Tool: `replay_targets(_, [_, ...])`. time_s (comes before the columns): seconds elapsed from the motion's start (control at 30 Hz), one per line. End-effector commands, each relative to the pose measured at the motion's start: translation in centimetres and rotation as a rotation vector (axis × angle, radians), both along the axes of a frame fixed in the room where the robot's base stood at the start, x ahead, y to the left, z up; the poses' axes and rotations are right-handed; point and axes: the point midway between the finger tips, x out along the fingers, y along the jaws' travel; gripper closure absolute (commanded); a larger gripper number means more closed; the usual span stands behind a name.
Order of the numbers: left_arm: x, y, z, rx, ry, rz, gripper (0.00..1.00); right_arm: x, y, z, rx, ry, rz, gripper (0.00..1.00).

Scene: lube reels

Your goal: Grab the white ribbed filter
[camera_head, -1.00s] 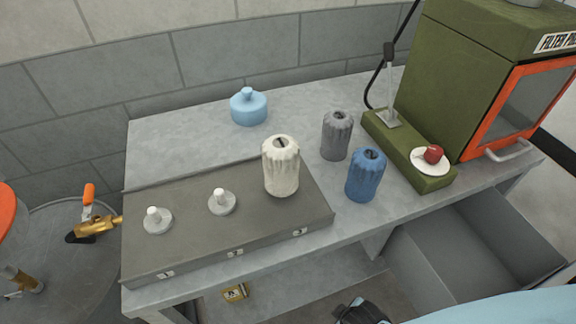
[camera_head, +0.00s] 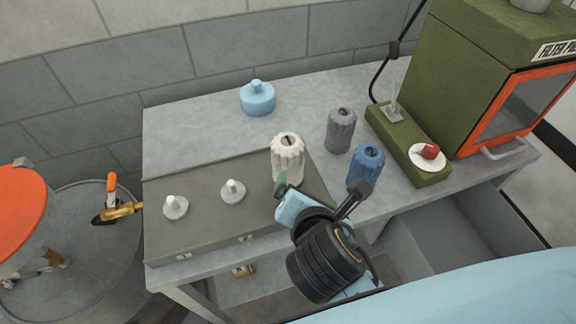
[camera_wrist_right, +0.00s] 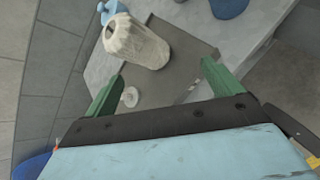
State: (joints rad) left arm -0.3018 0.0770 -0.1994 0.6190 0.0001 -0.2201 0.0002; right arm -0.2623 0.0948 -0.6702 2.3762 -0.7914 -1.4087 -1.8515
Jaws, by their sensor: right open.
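The white ribbed filter (camera_head: 288,158) stands upright on the right end of a grey raised panel, a dark slot in its top. In the right wrist view the filter (camera_wrist_right: 137,44) shows ahead, tilted in the picture. My right gripper (camera_head: 291,188) is in front of the filter in the head view, covering part of its base. Its two green fingers (camera_wrist_right: 160,85) are spread in the wrist view, with nothing held between them. I cannot tell whether a finger touches the filter. My left gripper is not in view.
Two white pegs on round bases (camera_head: 175,207) stand on the panel (camera_head: 205,226). A grey filter (camera_head: 340,130) and a blue filter (camera_head: 366,164) stand close on the right. A light blue canister (camera_head: 258,98) stands behind. A green cabinet (camera_head: 470,70) rises at the right.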

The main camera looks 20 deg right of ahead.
Motion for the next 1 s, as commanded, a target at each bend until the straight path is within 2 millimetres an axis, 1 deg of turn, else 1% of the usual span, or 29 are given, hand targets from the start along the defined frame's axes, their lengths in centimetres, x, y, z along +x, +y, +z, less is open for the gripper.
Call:
replay_targets(0.03, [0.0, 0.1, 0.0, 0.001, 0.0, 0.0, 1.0, 0.4, 0.7, 1.0, -0.103, -0.024, 0.07, 0.09])
replay_targets(0.13, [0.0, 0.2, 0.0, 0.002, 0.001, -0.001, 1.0, 0.9, 1.9, 2.6, -0.298, -0.055, 0.182, 0.09])
replay_targets(0.2, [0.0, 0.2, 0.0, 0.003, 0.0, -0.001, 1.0, 1.1, 2.4, 3.5, -0.4, -0.071, 0.233, 0.09])
replay_targets(0.33, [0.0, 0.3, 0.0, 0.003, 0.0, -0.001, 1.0, 1.4, 2.9, 4.3, -0.509, -0.088, 0.284, 0.09])
replay_targets(0.47, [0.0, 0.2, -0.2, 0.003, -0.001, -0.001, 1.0, 2.9, 2.7, 3.9, -0.54, -0.09, 0.294, 0.09])
replay_targets(0.7, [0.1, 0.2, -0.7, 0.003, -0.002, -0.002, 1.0, 7.0, 1.7, 2.1, -0.536, -0.088, 0.294, 0.09])
replay_targets(0.8, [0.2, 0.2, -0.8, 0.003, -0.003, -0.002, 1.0, 8.1, 1.4, 1.7, -0.535, -0.088, 0.294, 0.09])
replay_targets(1.0, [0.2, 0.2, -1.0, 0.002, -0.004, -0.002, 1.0, 9.3, 1.1, 1.2, -0.533, -0.088, 0.294, 0.09])
